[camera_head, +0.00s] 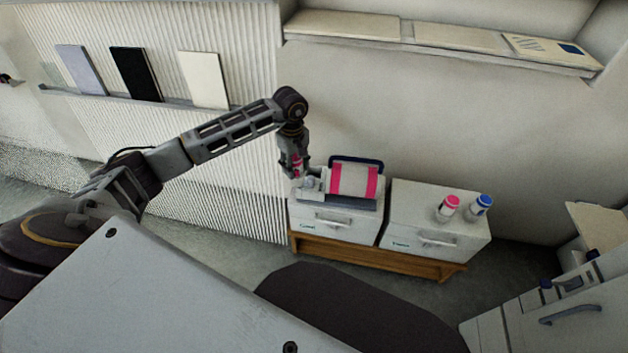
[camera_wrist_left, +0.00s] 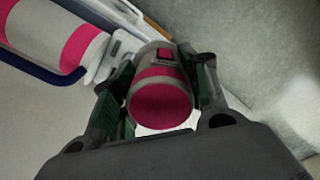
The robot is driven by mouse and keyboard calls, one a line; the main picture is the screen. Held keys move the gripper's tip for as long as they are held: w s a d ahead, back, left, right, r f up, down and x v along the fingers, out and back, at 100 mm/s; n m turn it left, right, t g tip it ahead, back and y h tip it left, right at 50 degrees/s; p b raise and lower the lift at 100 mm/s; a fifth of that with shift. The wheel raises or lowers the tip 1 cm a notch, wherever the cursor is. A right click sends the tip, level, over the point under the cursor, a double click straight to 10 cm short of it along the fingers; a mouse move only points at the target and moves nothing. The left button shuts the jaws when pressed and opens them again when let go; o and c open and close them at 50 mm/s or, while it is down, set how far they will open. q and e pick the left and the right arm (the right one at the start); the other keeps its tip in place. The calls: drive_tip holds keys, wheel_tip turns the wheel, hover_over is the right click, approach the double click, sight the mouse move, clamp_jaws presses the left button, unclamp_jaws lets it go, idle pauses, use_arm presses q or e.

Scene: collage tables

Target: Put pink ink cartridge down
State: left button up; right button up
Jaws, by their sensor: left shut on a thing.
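My left gripper (camera_head: 302,176) is shut on the pink ink cartridge (camera_wrist_left: 161,92), a white and grey cylinder with a pink end and pink band. In the left wrist view the fingers of the left gripper (camera_wrist_left: 158,95) grip it from both sides. In the head view the gripper is at the left end of a machine with a pink and white drum (camera_head: 354,180), above the left white cabinet (camera_head: 335,225). The arm partly hides the cartridge there, and I cannot tell whether it touches the machine. My right gripper is not in view.
A pink-capped bottle (camera_head: 447,208) and a blue-capped bottle (camera_head: 478,207) stand on the right white cabinet (camera_head: 435,241). Both cabinets rest on a wooden stand (camera_head: 380,262). A wall shelf (camera_head: 440,45) with flat panels is above. Bare cabinet top lies left of the bottles.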

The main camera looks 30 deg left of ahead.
use_arm(q)
drive_tip(key=n, duration=0.2)
drive_tip(key=r+n, duration=0.1)
drive_tip(key=n, duration=0.1)
drive_tip(key=shift+w+a+r, duration=0.1)
drive_tip(key=shift+w+a, duration=0.1)
drive_tip(key=n, duration=0.4)
drive_tip(key=shift+w+r, duration=0.1)
drive_tip(key=shift+r, duration=0.3)
drive_tip(key=n, duration=0.4)
drive_tip(key=shift+r+n, duration=0.25)
drive_tip(key=shift+n, duration=0.05)
drive_tip(key=n, duration=0.4)
drive_tip(key=shift+r+n, duration=0.1)
drive_tip(key=shift+n, duration=0.2)
drive_tip(key=n, duration=0.4)
drive_tip(key=shift+a, duration=0.1)
drive_tip(key=n, duration=0.5)
drive_tip(key=shift+s+n, duration=0.2)
drive_tip(key=shift+n, duration=0.2)
drive_tip(key=n, duration=0.4)
drive_tip(key=shift+a+n, duration=0.1)
drive_tip(key=shift+n, duration=1.8)
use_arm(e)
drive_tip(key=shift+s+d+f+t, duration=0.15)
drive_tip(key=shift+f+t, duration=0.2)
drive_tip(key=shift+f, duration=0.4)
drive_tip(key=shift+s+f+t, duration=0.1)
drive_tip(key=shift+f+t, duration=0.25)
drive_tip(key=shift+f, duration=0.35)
